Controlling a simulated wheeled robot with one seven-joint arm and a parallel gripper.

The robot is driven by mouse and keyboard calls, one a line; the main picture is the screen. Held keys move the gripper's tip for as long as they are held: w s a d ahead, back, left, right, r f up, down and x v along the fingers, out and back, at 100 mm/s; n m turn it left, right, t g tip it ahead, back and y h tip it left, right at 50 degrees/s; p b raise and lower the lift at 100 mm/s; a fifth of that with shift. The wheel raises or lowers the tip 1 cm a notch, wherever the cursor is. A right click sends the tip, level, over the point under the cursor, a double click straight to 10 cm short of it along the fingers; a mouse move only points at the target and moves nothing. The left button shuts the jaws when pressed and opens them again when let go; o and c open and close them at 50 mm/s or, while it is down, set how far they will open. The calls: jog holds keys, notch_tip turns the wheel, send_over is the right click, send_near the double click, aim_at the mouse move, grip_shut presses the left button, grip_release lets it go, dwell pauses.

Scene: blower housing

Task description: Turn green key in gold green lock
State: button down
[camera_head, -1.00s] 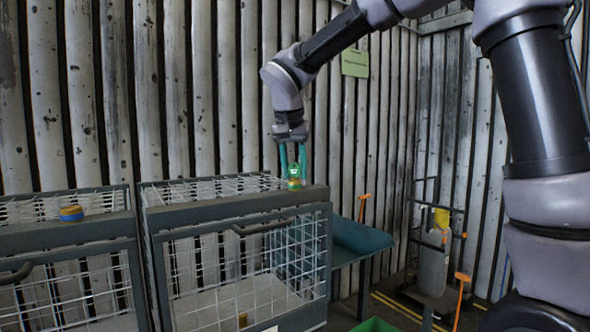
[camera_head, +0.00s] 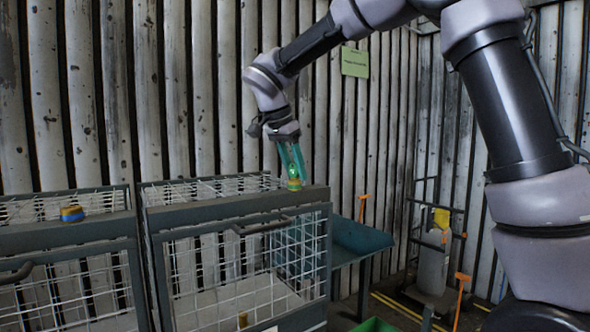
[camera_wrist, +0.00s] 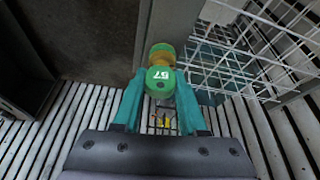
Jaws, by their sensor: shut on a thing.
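The green key (camera_wrist: 160,80), marked with a white number 57, sits between the teal fingertips of my gripper (camera_wrist: 160,98) in the wrist view. The gold and green lock (camera_wrist: 162,50) shows just beyond the key, on the top frame of the right wire cage. The key and lock meet, but how deep the key sits is hidden. In the head view my gripper (camera_head: 293,172) reaches down at a tilt and is shut on the key, with the lock (camera_head: 295,184) right under it on the cage's top edge.
The right wire cage (camera_head: 240,211) has a dark handle on its front. A blue and yellow lock (camera_head: 72,213) sits on the left cage (camera_head: 60,236). A blue bench (camera_head: 362,237) stands behind on the right. A ribbed wall is close behind.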

jog(key=shift+m+g, duration=0.3)
jog(key=shift+m, duration=0.6)
jog(key=shift+c, duration=1.9)
grip_release()
jog(key=shift+r, duration=0.1)
jog(key=v, duration=1.1)
jog(key=s+d+n+y, duration=0.2)
jog(key=s+d+n, duration=0.2)
jog(key=d, duration=1.2)
jog(key=s+d+f+n+t+y, duration=0.3)
jog(key=s+d+f, duration=0.6)
jog(key=s+d, duration=0.3)
jog(key=shift+s+t, duration=0.45)
jog(key=shift+t, duration=0.35)
